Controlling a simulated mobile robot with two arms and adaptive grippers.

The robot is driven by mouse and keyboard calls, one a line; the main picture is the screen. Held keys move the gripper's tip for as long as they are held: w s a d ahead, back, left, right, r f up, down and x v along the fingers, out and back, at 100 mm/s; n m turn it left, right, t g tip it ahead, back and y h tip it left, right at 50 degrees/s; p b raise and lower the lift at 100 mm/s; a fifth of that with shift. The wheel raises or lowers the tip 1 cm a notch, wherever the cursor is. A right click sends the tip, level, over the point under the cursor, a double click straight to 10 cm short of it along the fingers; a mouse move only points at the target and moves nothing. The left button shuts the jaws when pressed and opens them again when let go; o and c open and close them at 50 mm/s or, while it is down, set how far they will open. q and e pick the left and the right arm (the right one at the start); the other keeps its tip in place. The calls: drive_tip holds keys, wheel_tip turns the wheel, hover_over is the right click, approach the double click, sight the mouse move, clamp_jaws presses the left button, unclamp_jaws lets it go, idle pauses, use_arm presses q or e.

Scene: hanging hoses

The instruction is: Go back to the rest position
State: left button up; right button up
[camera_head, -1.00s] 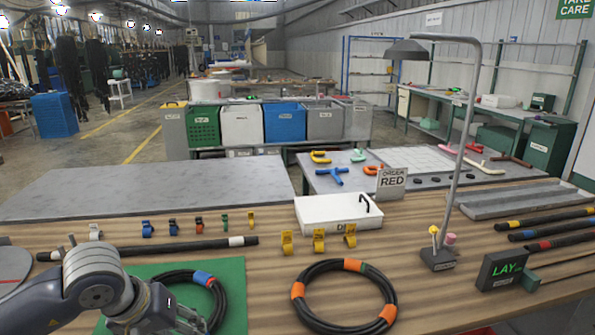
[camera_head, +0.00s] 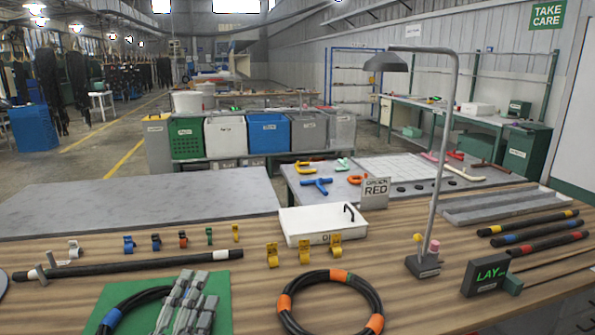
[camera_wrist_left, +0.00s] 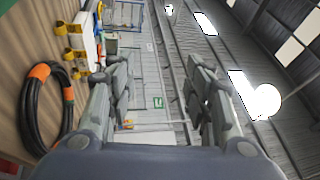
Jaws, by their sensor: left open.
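My left gripper (camera_head: 187,305) is open and empty at the bottom of the head view, its grey fingers pointing up in front of the green mat (camera_head: 222,290). It hides part of the black hose with a blue band (camera_head: 130,303) on the mat. In the left wrist view the two fingers (camera_wrist_left: 160,88) stand wide apart, with only the far wall and roof between them. A coiled black hose with orange bands (camera_head: 375,295) lies on the wooden table right of the mat; it also shows in the wrist view (camera_wrist_left: 66,135). My right gripper is not visible.
A straight black hose (camera_head: 125,265) lies behind the mat. Banded hoses (camera_head: 530,232) lie at right. Bare wood shows between coil and lamp.

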use_arm(q)
drive_tip(key=s+a+f+n+g+y, duration=0.1)
drive_tip(key=s+a+f+n+g, duration=0.1)
drive_tip(key=f+n+g, duration=0.3)
drive_tip(key=s+a+f+n+y, duration=0.2)
drive_tip(key=f, duration=0.5)
drive_tip(key=s+a+f+n+g+y, duration=0.1)
drive_tip(key=s+a+f+n+g, duration=0.2)
drive_tip(key=f, duration=0.4)
drive_tip(key=s+d+f+n+g+h, duration=0.1)
drive_tip(key=s+d+f+n+g, duration=0.1)
drive_tip(key=s+f+n+g, duration=0.35)
drive_tip(key=s+d+f+n+g, duration=0.25)
drive_tip(key=s+f, duration=0.45)
drive_tip(key=s, duration=0.4)
wheel_tip(320, 180, down, 24)
drive_tip(key=s+f+m+g, duration=0.1)
drive_tip(key=s+g, duration=0.1)
drive_tip(key=s+a+f, duration=0.2)
drive_tip(key=s+f, duration=0.6)
drive_tip(key=s+a+f+g, duration=0.1)
drive_tip(key=s+a+f, duration=0.1)
drive_tip(key=s+f, duration=0.6)
drive_tip(key=shift+s+f+p, duration=0.2)
drive_tip(key=shift+s+p, duration=0.2)
drive_tip(key=shift+s, duration=0.15)
